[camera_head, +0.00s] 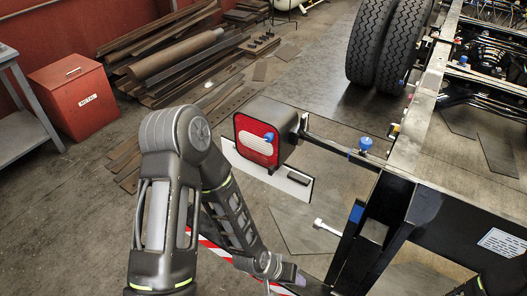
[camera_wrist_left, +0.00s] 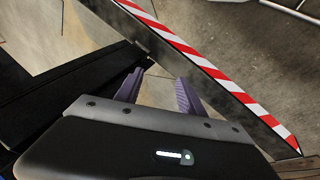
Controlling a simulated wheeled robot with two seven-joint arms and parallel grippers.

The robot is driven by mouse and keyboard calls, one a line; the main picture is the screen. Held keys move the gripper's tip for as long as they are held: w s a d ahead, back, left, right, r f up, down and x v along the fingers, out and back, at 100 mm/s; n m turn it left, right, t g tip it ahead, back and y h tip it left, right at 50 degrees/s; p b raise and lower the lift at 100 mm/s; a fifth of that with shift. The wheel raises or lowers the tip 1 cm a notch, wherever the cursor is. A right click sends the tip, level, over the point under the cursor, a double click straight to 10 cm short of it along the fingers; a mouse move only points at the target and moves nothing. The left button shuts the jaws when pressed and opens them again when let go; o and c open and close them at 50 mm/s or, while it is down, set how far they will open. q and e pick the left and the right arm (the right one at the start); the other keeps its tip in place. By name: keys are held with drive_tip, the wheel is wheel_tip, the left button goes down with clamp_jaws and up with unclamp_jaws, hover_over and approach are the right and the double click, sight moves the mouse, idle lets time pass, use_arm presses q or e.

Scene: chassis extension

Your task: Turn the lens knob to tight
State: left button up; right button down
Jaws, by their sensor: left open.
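The tail light (camera_head: 258,136) is a dark box with a red and white lens, mounted on the end of a bar from the chassis. A small blue knob (camera_head: 268,137) sits on the lens face; I cannot read its turn setting. My left gripper (camera_head: 300,281) is low in the head view, below the light and apart from it, partly cut off by the bottom edge. In the left wrist view its two purple fingers (camera_wrist_left: 158,80) are spread with nothing between them. The light and its knob do not show in the wrist view. My right gripper is not in view.
Another blue knob (camera_head: 365,144) stands on the light's bar. A bolt (camera_head: 327,228) sticks out from the chassis below. A red-and-white striped bar (camera_wrist_left: 215,75) crosses the left wrist view beside the fingers. A red metal bin (camera_head: 78,95) stands at left.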

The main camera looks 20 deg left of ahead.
use_arm(q)
drive_tip(key=w+a+r+t+b, duration=0.1)
drive_tip(key=w+a+t+b, duration=0.4)
drive_tip(key=w, duration=0.6)
drive_tip(key=m+t+y+b, duration=0.15)
drive_tip(key=t+b, duration=0.75)
drive_tip(key=b, duration=1)
approach(267, 139)
drive_tip(key=shift+w+f+m, duration=0.1)
drive_tip(key=shift+w+m, duration=0.05)
drive_tip(key=shift+m, duration=0.2)
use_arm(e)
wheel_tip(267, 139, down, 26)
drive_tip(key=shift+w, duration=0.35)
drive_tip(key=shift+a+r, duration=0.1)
use_arm(q)
drive_tip(key=w, duration=0.2)
drive_tip(key=w+b, duration=0.1)
drive_tip(key=w, duration=0.1)
drive_tip(key=w+d, duration=0.1)
drive_tip(key=w, duration=0.2)
drive_tip(key=shift+f, duration=0.1)
drive_tip(key=shift+w, duration=0.4)
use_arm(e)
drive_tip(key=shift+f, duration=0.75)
